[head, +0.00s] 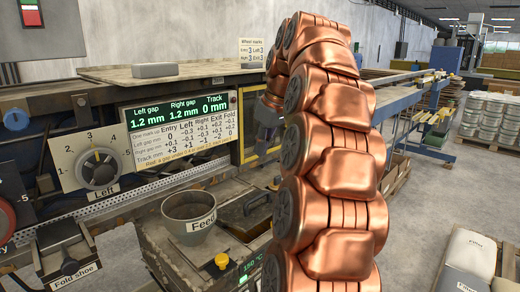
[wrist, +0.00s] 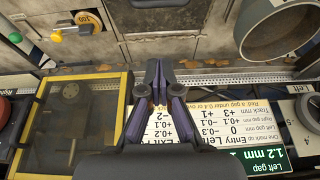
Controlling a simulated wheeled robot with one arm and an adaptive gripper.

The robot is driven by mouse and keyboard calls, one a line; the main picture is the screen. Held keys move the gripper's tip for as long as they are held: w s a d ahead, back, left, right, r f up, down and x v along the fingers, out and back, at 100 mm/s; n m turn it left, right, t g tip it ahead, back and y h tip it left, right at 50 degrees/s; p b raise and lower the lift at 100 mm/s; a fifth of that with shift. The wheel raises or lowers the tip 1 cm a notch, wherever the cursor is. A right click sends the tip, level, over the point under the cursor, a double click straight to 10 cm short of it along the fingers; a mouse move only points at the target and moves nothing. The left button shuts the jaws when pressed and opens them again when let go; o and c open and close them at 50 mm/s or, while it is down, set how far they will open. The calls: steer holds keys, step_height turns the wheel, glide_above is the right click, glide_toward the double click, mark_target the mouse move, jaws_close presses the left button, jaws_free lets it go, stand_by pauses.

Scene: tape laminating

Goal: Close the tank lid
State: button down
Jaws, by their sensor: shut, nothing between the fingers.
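The grey tank (head: 170,262) stands below the control panel in the head view, with a 150 °C display on its side. A dark hatch area (head: 247,222) shows on its top, right of the Feed cup, with a plate that looks raised; my arm hides part of it. In the wrist view the tank's worn metal (wrist: 195,52) fills the top, with a black part (wrist: 160,16) at the upper edge that may belong to the lid. My gripper (wrist: 157,78) is shut and empty, in front of the printed panel, apart from the tank. In the head view it is mostly hidden.
The Feed cup (head: 190,215) stands on the tank, with a yellow knob (head: 222,260) near it. The panel has a Left dial (head: 100,168) and gap displays (head: 175,110). A yellow-framed window (wrist: 70,125) is left of my gripper. Floor to the right is partly clear.

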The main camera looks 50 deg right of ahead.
steer(key=p, duration=0.2)
glide_above(258, 196)
steer(key=shift+w+f, duration=0.15)
steer(key=shift+f, duration=1.2)
steer(key=shift+w+f, duration=0.1)
steer(key=shift+f, duration=1.25)
steer(key=shift+s+a+f+p, duration=0.15)
steer(key=shift+f+p, duration=0.35)
steer(key=shift+f, duration=1.1)
steer(key=shift+s+f+p, duration=0.15)
steer(key=shift+f+p, duration=0.3)
steer(key=shift+f, duration=1.15)
